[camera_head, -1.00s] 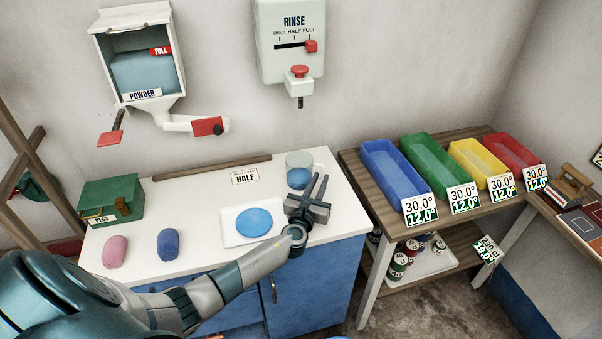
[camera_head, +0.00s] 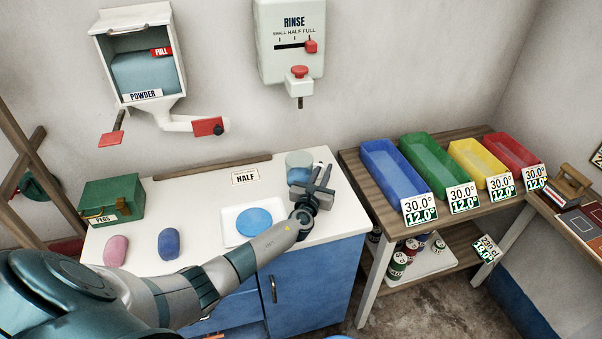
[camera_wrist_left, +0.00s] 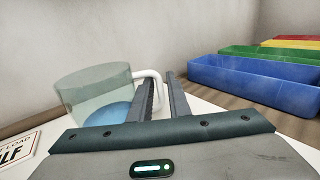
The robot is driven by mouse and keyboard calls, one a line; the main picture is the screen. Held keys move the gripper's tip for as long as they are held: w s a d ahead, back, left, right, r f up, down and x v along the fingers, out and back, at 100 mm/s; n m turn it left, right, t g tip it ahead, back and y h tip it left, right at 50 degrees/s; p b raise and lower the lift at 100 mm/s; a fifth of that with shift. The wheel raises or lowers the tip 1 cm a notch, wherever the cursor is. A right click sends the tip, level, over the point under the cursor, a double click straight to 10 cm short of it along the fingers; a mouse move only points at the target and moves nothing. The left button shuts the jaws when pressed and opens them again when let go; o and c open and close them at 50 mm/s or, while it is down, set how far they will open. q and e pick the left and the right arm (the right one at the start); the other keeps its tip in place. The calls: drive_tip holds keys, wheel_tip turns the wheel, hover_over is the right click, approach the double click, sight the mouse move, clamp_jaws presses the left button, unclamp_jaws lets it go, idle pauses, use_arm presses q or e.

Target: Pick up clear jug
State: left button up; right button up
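The clear jug (camera_head: 299,160) stands upright near the back right corner of the white counter. It is a see-through cylinder with something blue in its lower part. In the left wrist view, the jug (camera_wrist_left: 88,92) is left of my fingers, and its white handle (camera_wrist_left: 147,74) curves down toward the gap between them. My left gripper (camera_head: 320,174) is at the jug's right side, low over the counter, its two fingers apart with a narrow gap. It also shows in the left wrist view (camera_wrist_left: 161,82). I cannot tell whether a finger touches the handle. My right gripper is out of view.
A white tray (camera_head: 230,212) with a blue disc lies left of my left wrist. A pink lump (camera_head: 116,250) and a blue lump (camera_head: 169,244) lie front left. Coloured bins, including a blue one (camera_head: 393,180), stand right.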

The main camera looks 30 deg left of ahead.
use_arm(q)
clamp_jaws()
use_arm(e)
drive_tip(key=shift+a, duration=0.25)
use_arm(q)
drive_tip(key=shift+r, duration=0.1)
drive_tip(key=shift+r+p, duration=0.3)
drive_tip(key=shift+r, duration=0.4)
drive_tip(key=d+r, duration=0.9)
drive_tip(key=d, duration=0.2)
drive_tip(key=shift+s+d+r+p, duration=0.25)
drive_tip(key=shift+s+d+p, duration=0.1)
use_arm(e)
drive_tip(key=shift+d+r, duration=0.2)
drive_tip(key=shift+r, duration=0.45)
